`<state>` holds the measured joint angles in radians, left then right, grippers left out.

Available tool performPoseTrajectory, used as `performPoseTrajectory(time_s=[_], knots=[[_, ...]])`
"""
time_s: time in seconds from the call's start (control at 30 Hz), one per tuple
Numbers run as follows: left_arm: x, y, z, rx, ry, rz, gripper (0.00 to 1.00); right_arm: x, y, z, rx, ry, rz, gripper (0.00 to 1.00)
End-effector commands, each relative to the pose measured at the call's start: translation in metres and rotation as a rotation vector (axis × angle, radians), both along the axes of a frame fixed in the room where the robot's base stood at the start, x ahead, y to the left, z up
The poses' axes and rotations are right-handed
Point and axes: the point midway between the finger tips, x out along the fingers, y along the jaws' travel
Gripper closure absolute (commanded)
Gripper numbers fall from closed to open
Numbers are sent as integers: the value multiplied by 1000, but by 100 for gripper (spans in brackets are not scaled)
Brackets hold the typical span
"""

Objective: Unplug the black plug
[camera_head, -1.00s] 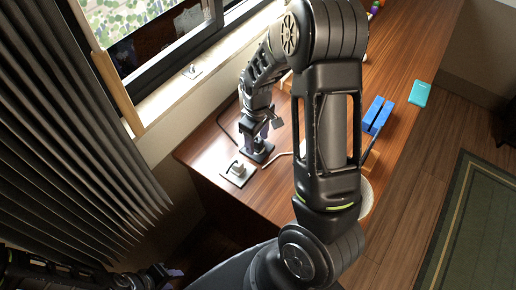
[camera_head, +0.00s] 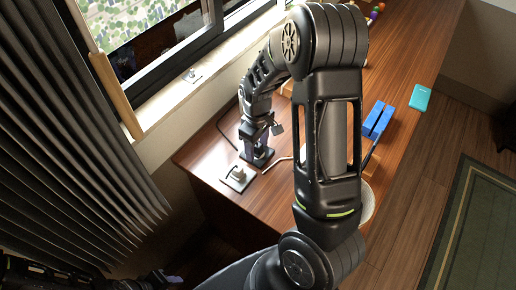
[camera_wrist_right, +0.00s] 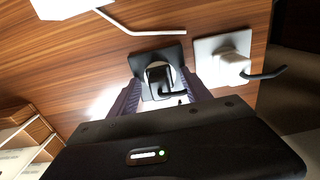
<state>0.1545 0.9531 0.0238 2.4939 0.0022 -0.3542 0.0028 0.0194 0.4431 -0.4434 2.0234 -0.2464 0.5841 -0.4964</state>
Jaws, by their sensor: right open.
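The black plug (camera_wrist_right: 158,78) sits on a dark square socket plate (camera_wrist_right: 148,58) on the wooden desk. My right gripper (camera_wrist_right: 162,98) is open, with one finger on either side of the black plug; whether they touch it is unclear. In the head view my right gripper (camera_head: 257,153) points down at the dark plate and hides most of the plug. A white plug (camera_head: 239,174) on a white plate stands beside it, and it also shows in the wrist view (camera_wrist_right: 232,64). My left gripper (camera_head: 163,279) is barely visible at the bottom left.
The desk (camera_head: 210,158) has its near edge close to the white plate. A pale cord (camera_wrist_right: 140,31) lies near the dark plate. A blue object (camera_head: 378,118) and a turquoise box (camera_head: 423,97) lie farther right. A curtain (camera_head: 70,150) hangs at the left.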

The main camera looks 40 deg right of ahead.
Motion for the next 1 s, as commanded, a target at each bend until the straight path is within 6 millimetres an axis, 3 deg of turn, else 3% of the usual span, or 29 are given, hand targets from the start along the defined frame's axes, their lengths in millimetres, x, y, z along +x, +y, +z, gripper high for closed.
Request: performPoseTrajectory(time_s=[0.5,1.0], knots=[[0,0,-1,0,0,0,64,0,0,0,0,0,0,44],[0,0,-1,0,0,0,64,0,0,0,0,0,0,85]])
